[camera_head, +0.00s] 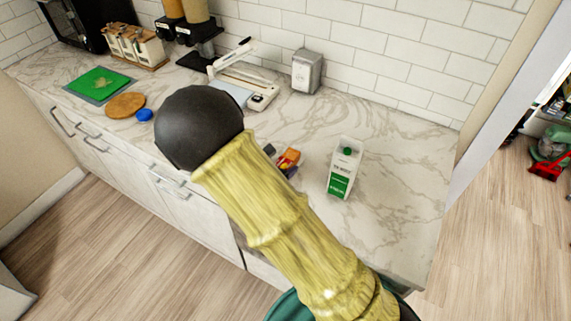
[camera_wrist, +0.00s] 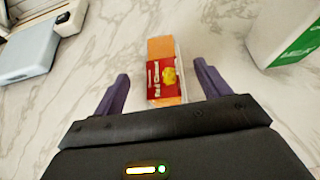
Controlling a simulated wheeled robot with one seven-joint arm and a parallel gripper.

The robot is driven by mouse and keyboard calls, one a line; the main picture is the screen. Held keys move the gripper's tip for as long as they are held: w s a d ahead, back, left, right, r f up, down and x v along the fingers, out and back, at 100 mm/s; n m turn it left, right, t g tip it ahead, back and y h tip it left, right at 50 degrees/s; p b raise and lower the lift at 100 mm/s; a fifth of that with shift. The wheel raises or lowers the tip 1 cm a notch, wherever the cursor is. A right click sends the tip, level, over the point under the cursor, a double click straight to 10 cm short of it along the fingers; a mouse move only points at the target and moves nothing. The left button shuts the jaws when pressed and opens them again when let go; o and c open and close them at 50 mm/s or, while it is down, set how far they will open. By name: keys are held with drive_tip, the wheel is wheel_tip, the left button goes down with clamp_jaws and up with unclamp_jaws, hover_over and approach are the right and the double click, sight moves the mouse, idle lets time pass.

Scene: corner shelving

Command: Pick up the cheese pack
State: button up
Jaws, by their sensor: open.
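The cheese pack (camera_wrist: 163,78) is an orange block with a red and yellow label, lying on the marble counter. In the wrist view it lies ahead of and between the two fingers of my gripper (camera_wrist: 161,92), which is open with nothing held. My arm hides the rest of the gripper there.
A green and white milk carton (camera_head: 344,168) stands upright close to the right of the pack. A white slicer-like device (camera_head: 244,84) and a metal dispenser (camera_head: 306,71) stand at the back. The counter's right is clear.

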sight(285, 161)
drive_tip(key=shift+w+d+f, duration=0.1)
drive_tip(key=p+x, duration=0.1)
drive_tip(key=x, duration=0.4)
drive_tip(key=shift+d+f, duration=0.15)
drive_tip(key=shift+f, duration=0.05)
drive_tip(key=shift+c, duration=0.2)
drive_tip(key=c, duration=1.2)
drive_tip(key=shift+r, duration=0.1)
drive_tip(key=shift+c, duration=0.2)
drive_tip(key=shift+r, duration=0.1)
wheel_tip(285, 161, up, 10)
drive_tip(key=shift+f, duration=0.1)
